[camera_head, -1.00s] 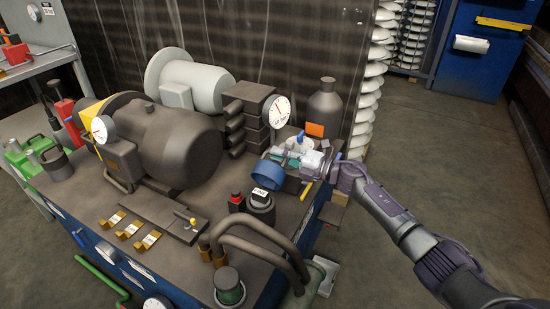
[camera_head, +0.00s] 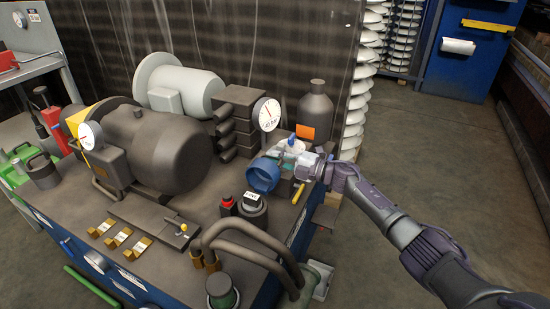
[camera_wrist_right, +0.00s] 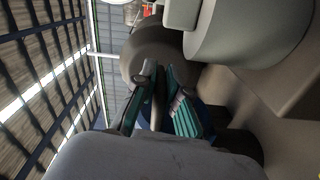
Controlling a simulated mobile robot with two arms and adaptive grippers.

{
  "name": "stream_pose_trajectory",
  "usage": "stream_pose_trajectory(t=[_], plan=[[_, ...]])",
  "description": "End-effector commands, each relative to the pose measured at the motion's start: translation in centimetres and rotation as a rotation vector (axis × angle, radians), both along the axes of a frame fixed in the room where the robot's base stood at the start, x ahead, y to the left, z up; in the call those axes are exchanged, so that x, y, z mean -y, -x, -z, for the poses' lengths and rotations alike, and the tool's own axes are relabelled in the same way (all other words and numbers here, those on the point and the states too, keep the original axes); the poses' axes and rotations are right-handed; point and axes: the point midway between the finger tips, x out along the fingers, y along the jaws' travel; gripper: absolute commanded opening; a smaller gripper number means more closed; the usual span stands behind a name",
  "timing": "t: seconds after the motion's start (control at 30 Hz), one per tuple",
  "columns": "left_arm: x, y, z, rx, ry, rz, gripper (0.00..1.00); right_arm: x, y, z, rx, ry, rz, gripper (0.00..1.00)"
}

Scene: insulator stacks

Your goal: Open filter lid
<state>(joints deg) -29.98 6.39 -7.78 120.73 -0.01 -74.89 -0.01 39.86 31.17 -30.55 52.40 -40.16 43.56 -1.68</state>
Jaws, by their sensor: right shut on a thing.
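A short blue cylindrical part (camera_head: 263,175), which looks like the filter lid, is at the bench's right edge, its round face turned toward the camera and tilted. My right gripper (camera_head: 295,160) reaches in from the right with teal fingers right beside and behind it. In the right wrist view the teal fingers (camera_wrist_right: 160,98) close around a dark, narrow part, with blue (camera_wrist_right: 212,118) showing behind them. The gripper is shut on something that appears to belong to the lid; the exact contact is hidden. My left gripper is not in view.
A dark bottle with an orange label (camera_head: 314,118) and a dial gauge (camera_head: 267,114) stand behind the gripper. A yellow handle (camera_head: 298,193) is close in front. Open floor lies right.

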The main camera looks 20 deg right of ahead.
Motion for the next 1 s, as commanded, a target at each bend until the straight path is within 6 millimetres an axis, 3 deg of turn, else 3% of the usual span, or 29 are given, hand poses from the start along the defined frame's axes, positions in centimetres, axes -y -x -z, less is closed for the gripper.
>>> stream_pose_trajectory(t=[0.1, 0.13, 0.3, 0.67, 1.0], plan=[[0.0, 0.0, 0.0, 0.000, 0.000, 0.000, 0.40, 0.0, 0.0, 0.0, 0.000, 0.001, -0.001, 0.00], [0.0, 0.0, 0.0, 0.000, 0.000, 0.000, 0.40, 0.0, 0.0, 0.0, 0.000, 0.001, -0.001, 0.13], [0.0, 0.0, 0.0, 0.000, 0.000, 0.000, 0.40, 0.0, 0.0, 0.0, 0.000, 0.001, -0.001, 0.37], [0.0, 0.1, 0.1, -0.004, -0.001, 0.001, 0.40, 0.5, 0.5, 0.1, 0.000, 0.003, 0.000, 0.37], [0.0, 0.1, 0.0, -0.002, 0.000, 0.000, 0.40, 5.1, 5.1, 0.2, -0.002, 0.006, 0.001, 0.37]])
